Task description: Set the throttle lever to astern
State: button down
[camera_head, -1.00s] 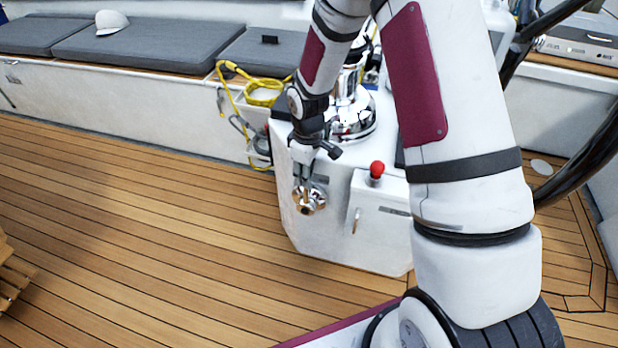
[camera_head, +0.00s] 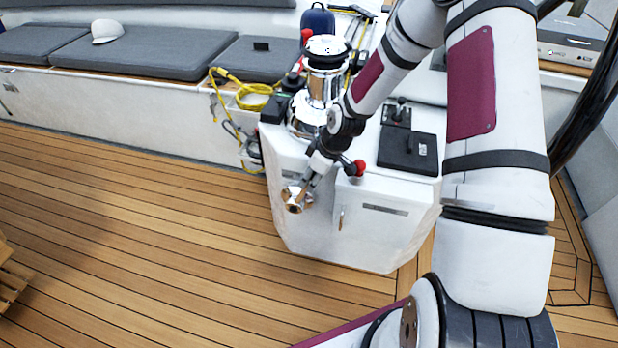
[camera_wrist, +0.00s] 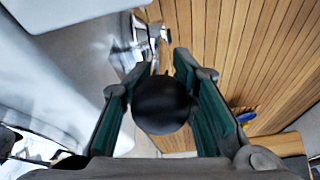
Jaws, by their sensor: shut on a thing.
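The throttle lever's bright metal hub (camera_head: 294,203) is on the side face of the white console. Its stem runs from the hub up and to the right to my gripper (camera_head: 320,163). In the wrist view the lever's round black knob (camera_wrist: 162,106) sits between my two green-padded fingers, which are shut on it. The knob hides most of the stem there, and in the head view my gripper hides the knob.
The white console (camera_head: 388,240) carries a chrome winch (camera_head: 324,88), a red knob (camera_head: 359,167) close beside my gripper, and a black panel (camera_head: 408,150). A yellow rope (camera_head: 252,95) hangs at the bench.

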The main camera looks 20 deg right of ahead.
jog(key=shift+r, duration=0.15)
jog(key=c, duration=1.5)
grip_release()
jog(key=v, duration=1.2)
jog(key=shift+s+r, duration=0.1)
jog(key=shift+r, duration=0.05)
jog(key=s+a+r+m+h+p, duration=0.1)
jog(key=s+a+r+m+p, duration=0.1)
jog(key=s+r, duration=0.8)
jog(key=s+a+r+m+t+h+p, duration=0.1)
jog(key=s+a+r+m+p, duration=0.1)
jog(key=s+r, duration=0.9)
jog(key=s+a+r+m+h+p, duration=0.1)
jog(key=s+r+m+p, duration=0.3)
jog(key=s+r, duration=0.7)
jog(key=shift+a+r+t+p, duration=0.35)
jog(key=shift+r+p, duration=0.3)
jog(key=shift+p, duration=0.45)
